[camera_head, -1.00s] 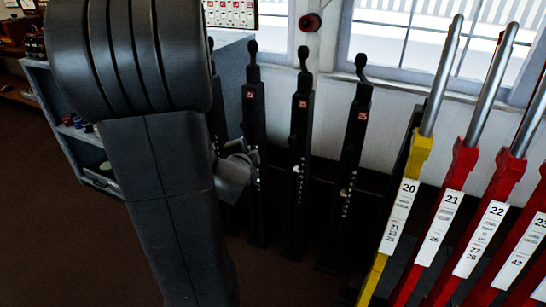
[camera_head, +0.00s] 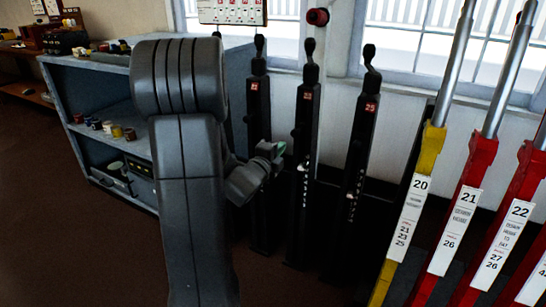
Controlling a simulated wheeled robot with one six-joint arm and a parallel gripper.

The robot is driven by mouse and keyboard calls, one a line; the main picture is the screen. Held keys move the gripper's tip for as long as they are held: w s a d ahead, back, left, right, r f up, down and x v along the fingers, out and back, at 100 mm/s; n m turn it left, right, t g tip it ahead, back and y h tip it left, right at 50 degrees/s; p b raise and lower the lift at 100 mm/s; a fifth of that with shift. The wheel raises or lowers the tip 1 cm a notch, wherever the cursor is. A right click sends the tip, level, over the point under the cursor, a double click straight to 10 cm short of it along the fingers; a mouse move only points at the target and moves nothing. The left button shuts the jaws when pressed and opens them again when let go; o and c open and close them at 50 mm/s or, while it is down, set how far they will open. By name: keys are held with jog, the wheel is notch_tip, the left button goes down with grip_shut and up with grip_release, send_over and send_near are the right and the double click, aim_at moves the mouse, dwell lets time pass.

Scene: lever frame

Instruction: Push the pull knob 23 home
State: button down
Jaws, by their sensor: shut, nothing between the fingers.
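Several slim black posts with dark knob-topped handles stand below the window. The right one (camera_head: 358,150) has a red label that seems to read 25. The labels on the middle post (camera_head: 305,115) and left post (camera_head: 258,105) are too small to read surely, so I cannot tell which carries pull knob 23. Another post is mostly hidden behind my arm. My gripper (camera_head: 277,150) is shut and empty, small in view at the end of my grey arm. It overlaps the left post's right side in the picture; contact cannot be told.
Big levers stand close together at right: a yellow one (camera_head: 410,205) labelled 20, then red ones labelled 21 (camera_head: 458,215) and 22 (camera_head: 505,235). A grey shelf unit (camera_head: 105,97) with small jars stands at left. Brown floor is open at lower left.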

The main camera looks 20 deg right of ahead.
aim_at(293, 134)
jog(key=x, duration=0.7)
jog(key=shift+w, duration=0.1)
jog(key=shift+d, duration=0.1)
jog(key=shift+b+x, duration=0.65)
jog(key=shift+x, duration=0.3)
jog(key=shift+w+d, duration=0.25)
jog(key=shift+r, duration=0.2)
